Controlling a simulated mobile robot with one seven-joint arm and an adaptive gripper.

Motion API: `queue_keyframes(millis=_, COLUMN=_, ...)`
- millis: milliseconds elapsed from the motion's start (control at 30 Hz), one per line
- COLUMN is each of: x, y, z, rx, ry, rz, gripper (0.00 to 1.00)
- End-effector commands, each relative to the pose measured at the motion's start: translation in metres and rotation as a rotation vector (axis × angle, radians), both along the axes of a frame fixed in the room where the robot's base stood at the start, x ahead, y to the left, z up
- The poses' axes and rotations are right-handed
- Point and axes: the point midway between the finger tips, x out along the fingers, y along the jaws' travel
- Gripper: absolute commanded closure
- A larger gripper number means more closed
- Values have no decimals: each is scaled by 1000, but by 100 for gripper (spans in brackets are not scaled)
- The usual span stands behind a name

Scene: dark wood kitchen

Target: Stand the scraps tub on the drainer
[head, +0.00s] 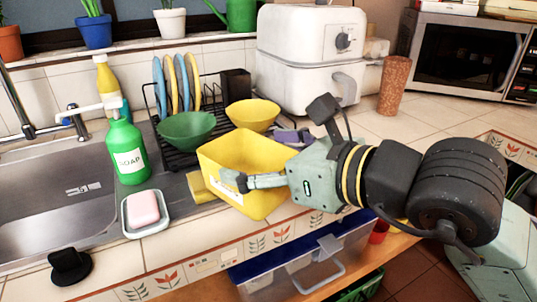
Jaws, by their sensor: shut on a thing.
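The scraps tub looks to be the yellow open-topped tub (222,168) with a pale label, upright at the counter's front edge. My gripper (236,182) reaches in from the right and is shut on it. A finger shows across the tub's front; the other is not clearly seen. I cannot tell whether the tub's base touches the counter. The drainer appears to be the black wire rack (172,157) just behind and left of the tub. It holds several upright plates (170,85), a green bowl (187,130) and a yellow bowl (252,114).
A green soap bottle (126,152) and a soap dish (133,226) stand left, beside the sink (45,200). A yellow block (201,189) lies against the tub's left side. A white air fryer (305,60) stands behind. The right-hand counter (400,128) has free room.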

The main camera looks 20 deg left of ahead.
Motion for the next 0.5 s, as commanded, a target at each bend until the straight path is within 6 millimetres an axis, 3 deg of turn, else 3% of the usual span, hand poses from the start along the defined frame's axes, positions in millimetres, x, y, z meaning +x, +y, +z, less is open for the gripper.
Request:
queue_keyframes(millis=300, x=84, y=3, z=-4, rx=4, ry=4, rz=0, gripper=62)
queue_keyframes(millis=500, x=110, y=3, z=-8, rx=1, ry=1, rz=1, gripper=62)
